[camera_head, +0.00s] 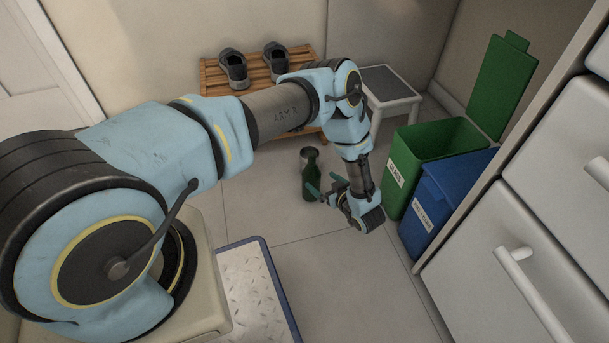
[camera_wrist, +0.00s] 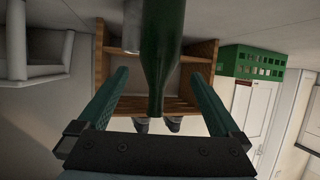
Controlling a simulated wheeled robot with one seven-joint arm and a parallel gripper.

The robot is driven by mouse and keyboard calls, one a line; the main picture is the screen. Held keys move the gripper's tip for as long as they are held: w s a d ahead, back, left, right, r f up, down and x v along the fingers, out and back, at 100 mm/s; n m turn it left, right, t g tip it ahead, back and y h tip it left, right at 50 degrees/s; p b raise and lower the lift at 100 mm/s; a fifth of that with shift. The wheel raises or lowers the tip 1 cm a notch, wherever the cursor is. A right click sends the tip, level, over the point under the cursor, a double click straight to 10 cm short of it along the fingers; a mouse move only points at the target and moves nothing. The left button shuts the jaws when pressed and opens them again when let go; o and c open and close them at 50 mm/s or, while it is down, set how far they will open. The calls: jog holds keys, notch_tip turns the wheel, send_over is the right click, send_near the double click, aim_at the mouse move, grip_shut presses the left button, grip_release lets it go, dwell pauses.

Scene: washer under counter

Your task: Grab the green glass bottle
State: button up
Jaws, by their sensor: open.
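The green glass bottle (camera_head: 310,181) stands upright on the tiled floor. In the wrist view the bottle (camera_wrist: 163,45) appears upside down, with its neck pointing down the picture, in line with the gap between my fingers. My gripper (camera_head: 324,184) is low, just right of the bottle in the head view, with its fingers pointing toward it. In the wrist view my gripper (camera_wrist: 159,75) is open, one finger on each side of the bottle's outline. I see no clear contact, and cannot tell how deep the bottle sits between the fingers.
A grey metal can (camera_head: 308,153) stands close behind the bottle. A green bin (camera_head: 431,140) and a blue bin (camera_head: 447,196) stand to the right, beside white drawers (camera_head: 520,245). A wooden shoe rack (camera_head: 215,78) and a stool (camera_head: 388,85) are behind.

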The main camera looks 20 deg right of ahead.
aim_at(315, 177)
jog(key=shift+w+a+f, duration=0.2)
jog(key=shift+w+f, duration=0.15)
jog(key=shift+w, duration=0.25)
jog(key=b+x, duration=0.1)
jog(key=x, duration=0.3)
jog(key=shift+w+f+b, duration=0.2)
jog(key=shift+w+b, duration=0.05)
jog(key=shift+b, duration=0.1)
jog(key=b+x, duration=0.1)
jog(key=x, duration=0.1)
jog(key=b+x, duration=0.1)
jog(key=x, duration=0.1)
jog(key=shift+w+d+f, duration=0.1)
jog(key=shift+w+f, duration=0.05)
jog(key=shift+f, duration=0.35)
jog(key=shift+w, duration=0.35)
jog(key=shift+c, duration=0.4)
jog(key=c, duration=1.3)
